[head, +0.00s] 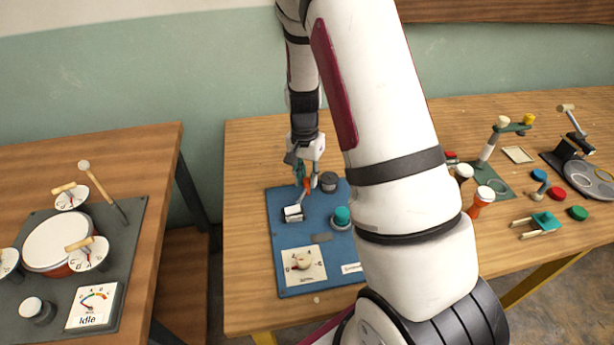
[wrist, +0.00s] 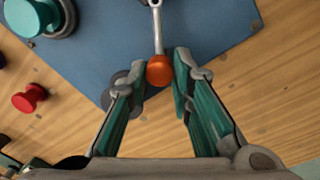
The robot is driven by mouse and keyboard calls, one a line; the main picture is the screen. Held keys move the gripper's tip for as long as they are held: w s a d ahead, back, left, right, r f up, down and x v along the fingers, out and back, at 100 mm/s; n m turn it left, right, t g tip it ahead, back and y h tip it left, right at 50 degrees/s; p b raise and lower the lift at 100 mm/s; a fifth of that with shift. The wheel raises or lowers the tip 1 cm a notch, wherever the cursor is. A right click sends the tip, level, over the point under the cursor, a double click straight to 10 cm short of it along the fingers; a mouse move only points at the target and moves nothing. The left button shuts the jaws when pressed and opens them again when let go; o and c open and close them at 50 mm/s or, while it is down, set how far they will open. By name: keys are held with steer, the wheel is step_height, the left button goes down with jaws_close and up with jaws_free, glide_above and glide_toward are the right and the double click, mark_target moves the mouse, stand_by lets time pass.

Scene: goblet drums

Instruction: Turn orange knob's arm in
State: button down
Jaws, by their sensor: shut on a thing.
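The orange knob (wrist: 160,70) is a round ball at the end of a thin metal arm (wrist: 157,30) that runs up to the top edge of the wrist view. My gripper (wrist: 160,72) has its teal-padded fingers on either side of the knob and is shut on it. In the head view my gripper (head: 303,172) points down at the far part of the blue board (head: 275,225), where a bit of the orange knob (head: 307,186) shows.
A dark grey round knob (head: 328,181) sits close beside my gripper. My arm hides the board's right side. A drum set (head: 58,243) stands on the left table.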

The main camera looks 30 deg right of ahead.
mark_target(305, 180)
steer(key=n, duration=0.5)
steer(key=shift+n, duration=0.3)
steer(key=n, duration=0.5)
steer(key=shift+p, duration=0.4)
steer(key=shift+a+n, duration=0.1)
steer(key=shift+n, duration=0.2)
steer(key=c, duration=1.4)
jaws_free()
steer(key=r, duration=1.2)
steer(key=shift+a, duration=0.2)
